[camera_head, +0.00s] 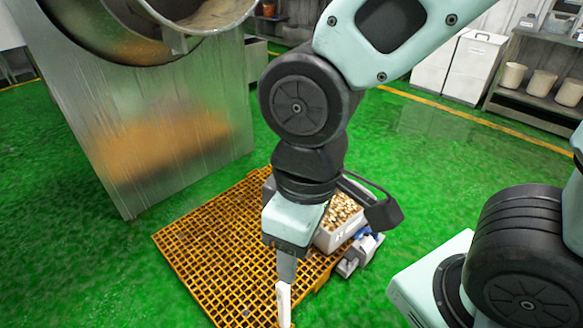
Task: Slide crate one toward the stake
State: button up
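A light grey crate (328,241) holding many small tan pieces stands on the right part of an orange grid platform (190,250). A mark on its near side is too small to read, so I cannot tell whether it is crate one. My arm hides its left part. My gripper (284,304) points down over the platform, in front and to the left of the crate, apart from it in the picture. One pale finger shows; whether the gripper is open or shut is not clear. I cannot make out a stake.
A small grey and blue device (362,250) sits at the platform's right edge, beside the crate. A large metal drum housing (160,120) stands at the left. White cabinets (472,68) and a shelf with pots (540,85) are at the back right. Green floor around the platform is open.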

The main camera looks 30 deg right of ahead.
aim_at(344, 217)
jog(key=i+l+u, duration=0.35)
jog(key=l, duration=1.15)
jog(key=l+u, duration=0.3)
jog(key=l, duration=1.15)
jog(key=k+l+u, duration=0.1)
jog(key=l+u, duration=0.25)
jog(key=l, duration=1.15)
